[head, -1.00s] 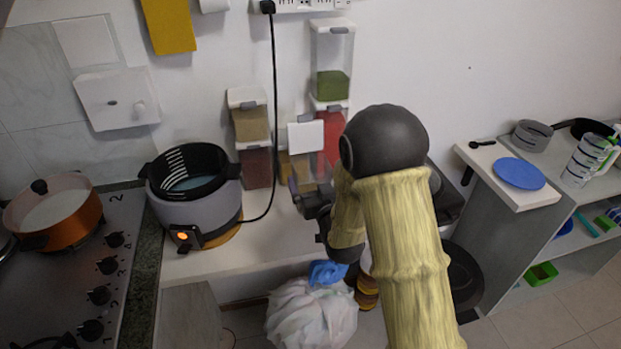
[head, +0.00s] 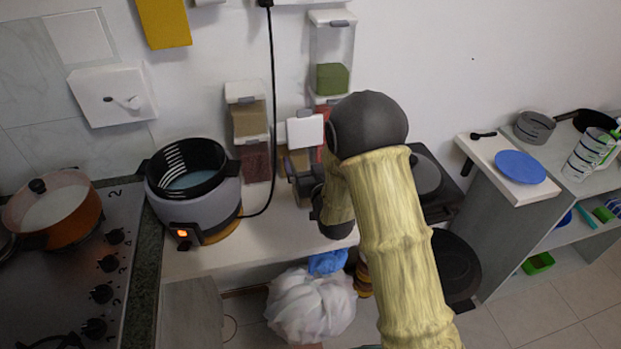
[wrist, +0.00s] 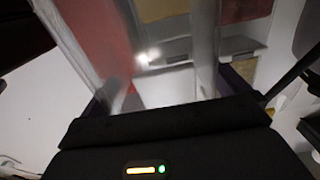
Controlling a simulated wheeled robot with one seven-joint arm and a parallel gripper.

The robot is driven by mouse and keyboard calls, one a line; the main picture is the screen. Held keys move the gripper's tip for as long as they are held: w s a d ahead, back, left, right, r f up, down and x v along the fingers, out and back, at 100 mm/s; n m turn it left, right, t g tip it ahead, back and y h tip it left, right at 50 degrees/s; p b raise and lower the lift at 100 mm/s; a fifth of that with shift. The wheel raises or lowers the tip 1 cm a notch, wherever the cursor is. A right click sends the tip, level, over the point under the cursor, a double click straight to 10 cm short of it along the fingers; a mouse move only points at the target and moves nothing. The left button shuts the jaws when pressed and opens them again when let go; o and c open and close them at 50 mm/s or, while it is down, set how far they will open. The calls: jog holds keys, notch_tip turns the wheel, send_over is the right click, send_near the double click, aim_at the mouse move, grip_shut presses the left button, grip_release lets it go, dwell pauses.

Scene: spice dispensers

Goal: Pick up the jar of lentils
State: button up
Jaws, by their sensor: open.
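Several clear spice dispensers with white lids stand against the wall in the head view. None has a readable label, so I cannot tell which holds lentils. One has green contents (head: 332,78), stacked above one with red contents (head: 321,152), mostly hidden by my arm. At left, a tan-filled one (head: 248,118) sits above a dark red one (head: 256,161). A white-lidded dispenser (head: 304,132) stands between the stacks. My gripper (head: 304,185) is low in front of it, partly hidden by my arm. In the wrist view my gripper (wrist: 185,92) is open, close to a clear container with red contents (wrist: 95,32); contact is unclear.
A grey cooker (head: 195,200) with a black pot stands left, its black cable (head: 272,120) running up the wall. The white counter (head: 255,235) is clear in front of the dispensers. A white bag (head: 310,305) lies below. A shelf with a blue plate (head: 520,167) is at right.

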dwell(0.3)
jog(key=c, duration=1.5)
jog(key=shift+r, duration=0.1)
